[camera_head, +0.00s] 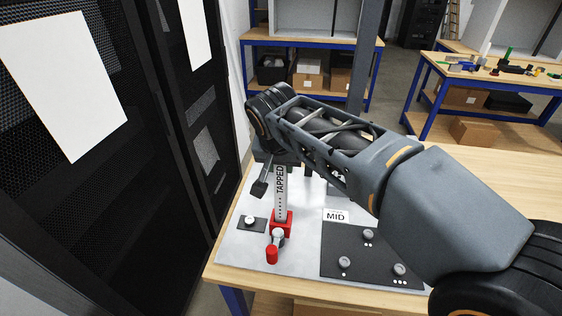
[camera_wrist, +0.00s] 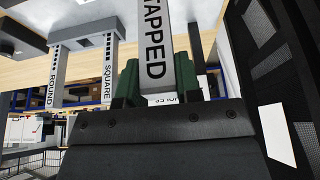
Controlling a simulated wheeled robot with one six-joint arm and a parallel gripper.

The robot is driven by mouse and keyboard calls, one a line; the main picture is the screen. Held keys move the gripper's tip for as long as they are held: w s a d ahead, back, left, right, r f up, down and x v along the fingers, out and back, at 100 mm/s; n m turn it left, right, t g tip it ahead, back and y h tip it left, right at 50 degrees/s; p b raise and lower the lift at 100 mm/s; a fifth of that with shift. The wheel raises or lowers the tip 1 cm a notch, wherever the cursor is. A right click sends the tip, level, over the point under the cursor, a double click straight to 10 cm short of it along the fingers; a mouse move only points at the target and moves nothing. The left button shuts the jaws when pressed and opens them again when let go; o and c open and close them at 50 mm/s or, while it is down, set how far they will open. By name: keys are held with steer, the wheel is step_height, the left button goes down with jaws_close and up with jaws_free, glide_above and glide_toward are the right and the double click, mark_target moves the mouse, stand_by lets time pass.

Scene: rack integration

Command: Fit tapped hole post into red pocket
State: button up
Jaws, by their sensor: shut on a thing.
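The tapped hole post (camera_head: 281,190) is a light grey bar marked TAPPED, standing about upright in the head view. Its lower end meets the red pocket (camera_head: 282,219); I cannot tell how deep it sits. My gripper (camera_wrist: 168,88) is shut on the post, with green finger pads on either side of it in the wrist view, where the post (camera_wrist: 154,45) runs up out of the frame. In the head view my arm hides most of the gripper and the post's top. The pocket does not show clearly in the wrist view.
A red-ended grey part (camera_head: 272,253) sticks out in front of the pocket. A MID card (camera_head: 336,216) and a dark plate (camera_head: 372,258) with grey knobs lie to the right. A black rack (camera_head: 90,200) borders the left.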

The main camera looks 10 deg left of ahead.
steer(key=shift+f+b, duration=1.05)
steer(key=shift+f, duration=0.3)
steer(key=o, duration=1.1)
steer(key=shift+o, duration=0.2)
steer(key=v, duration=1.4)
steer(key=shift+p, duration=0.3)
steer(key=shift+w, duration=0.1)
